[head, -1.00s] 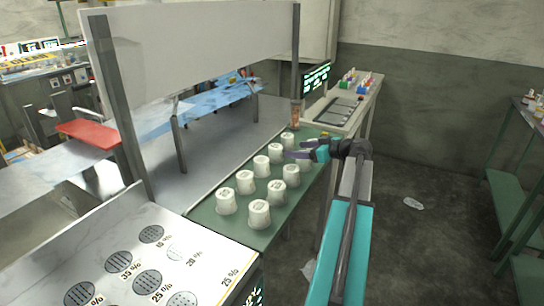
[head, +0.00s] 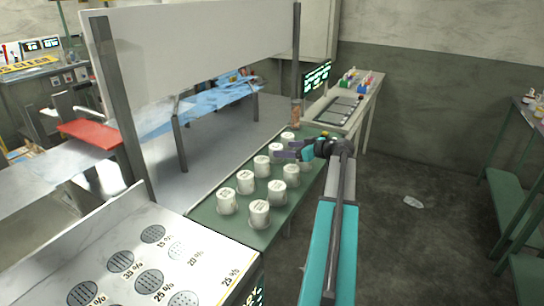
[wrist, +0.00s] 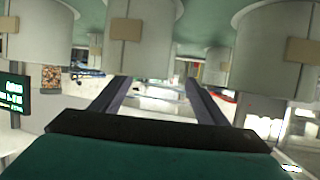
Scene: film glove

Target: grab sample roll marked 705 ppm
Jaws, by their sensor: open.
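Several white sample rolls stand in two rows on a green surface (head: 240,226). Among them are a far one (head: 288,137), a near left one (head: 226,201), a near right one (head: 260,213) and one in the right row (head: 291,175). Their tops carry dark marks too small to read, so I cannot tell which is 705 ppm. My gripper (head: 283,151) is open and empty, at the far part of the rows, fingers pointing left. The wrist view looks upside down; a roll (wrist: 140,40) with a tan, unreadable label shows ahead of the fingers (wrist: 157,84).
A white counter with dark perforated discs and percent labels (head: 190,280) lies at near left. A jar (head: 297,113) stands beyond the rolls. A bench with small coloured items (head: 360,84) is at the back. Open floor (head: 390,240) lies right of my arm.

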